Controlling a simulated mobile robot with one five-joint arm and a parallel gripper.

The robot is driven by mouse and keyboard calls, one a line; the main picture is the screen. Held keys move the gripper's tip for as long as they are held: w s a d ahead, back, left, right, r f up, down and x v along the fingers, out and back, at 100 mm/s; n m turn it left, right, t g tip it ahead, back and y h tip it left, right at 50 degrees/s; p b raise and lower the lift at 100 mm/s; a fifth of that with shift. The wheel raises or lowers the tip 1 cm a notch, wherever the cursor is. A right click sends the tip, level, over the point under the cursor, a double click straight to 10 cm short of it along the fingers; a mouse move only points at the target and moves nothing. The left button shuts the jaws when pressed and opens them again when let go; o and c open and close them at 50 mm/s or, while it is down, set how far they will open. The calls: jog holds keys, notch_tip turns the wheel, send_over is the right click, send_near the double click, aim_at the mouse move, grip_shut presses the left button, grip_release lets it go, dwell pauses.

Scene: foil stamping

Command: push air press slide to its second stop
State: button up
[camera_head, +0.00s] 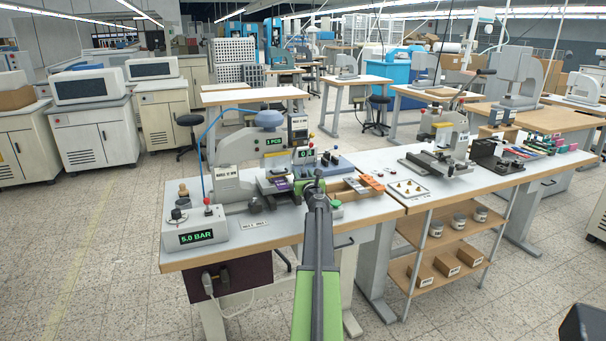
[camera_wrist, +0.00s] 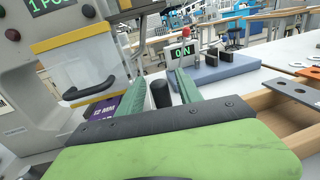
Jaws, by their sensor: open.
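The air press (camera_head: 262,160) stands on the left workbench, with a blue hose and a green "1 PCS" display. In the wrist view its grey body (camera_wrist: 25,65) fills the left side, with a clear yellow-edged guard (camera_wrist: 85,70) and black handle. A purple piece marked "12 MM" (camera_wrist: 101,116) lies below the guard. A black upright knob (camera_wrist: 160,94) shows between my fingers; whether it belongs to the slide, or is touched, I cannot tell. My gripper (camera_wrist: 162,80) is open, its green fingers either side of the knob. In the head view my arm hides part of the slide area.
A blue-grey fixture (camera_wrist: 215,68) with a lit green display stands beyond my fingers. A wooden tray (camera_wrist: 280,108) with dark and orange plates is at right. A "5.0 BAR" control box (camera_head: 194,228) sits at the bench's left. A second press (camera_head: 442,140) stands on the right bench.

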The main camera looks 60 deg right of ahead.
jog(key=shift+x, duration=1)
grip_shut()
dwell(0.7)
